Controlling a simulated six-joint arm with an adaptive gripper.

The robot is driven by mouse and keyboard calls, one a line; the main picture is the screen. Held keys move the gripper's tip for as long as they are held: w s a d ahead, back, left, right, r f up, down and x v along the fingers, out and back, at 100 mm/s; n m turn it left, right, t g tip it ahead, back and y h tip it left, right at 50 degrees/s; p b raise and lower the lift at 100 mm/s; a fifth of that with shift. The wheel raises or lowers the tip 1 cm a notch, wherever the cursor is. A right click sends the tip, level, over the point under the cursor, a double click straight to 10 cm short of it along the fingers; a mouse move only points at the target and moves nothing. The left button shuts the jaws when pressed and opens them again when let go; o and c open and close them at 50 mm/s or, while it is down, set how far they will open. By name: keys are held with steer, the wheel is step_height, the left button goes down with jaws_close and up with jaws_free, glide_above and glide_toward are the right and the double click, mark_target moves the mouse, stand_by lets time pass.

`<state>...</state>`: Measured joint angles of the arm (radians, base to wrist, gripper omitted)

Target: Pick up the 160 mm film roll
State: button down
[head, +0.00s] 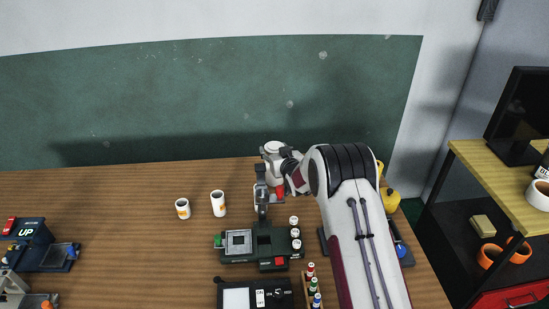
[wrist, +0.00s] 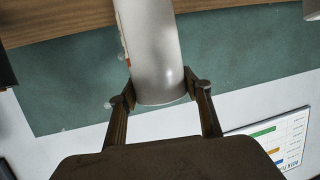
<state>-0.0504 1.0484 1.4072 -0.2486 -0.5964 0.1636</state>
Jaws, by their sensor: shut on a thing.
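In the wrist view a white film roll (wrist: 152,50) with an orange label edge lies between the fingers of my gripper (wrist: 162,93). The fingers are shut on it near one end, and its far end runs out of the picture at the top. In the head view my gripper (head: 262,195) is above the back of the green-black device, and the held roll is mostly hidden or hard to make out there. Two other white rolls with orange labels, a shorter one (head: 182,209) and a taller one (head: 218,204), stand upright on the table to the left.
A black panel with a white screen (head: 236,298) is in front. Yellow items (head: 391,199) stand behind my arm. The table's left middle is clear.

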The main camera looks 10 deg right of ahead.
steer(key=shift+r, duration=0.2)
steer(key=shift+r, duration=4.9)
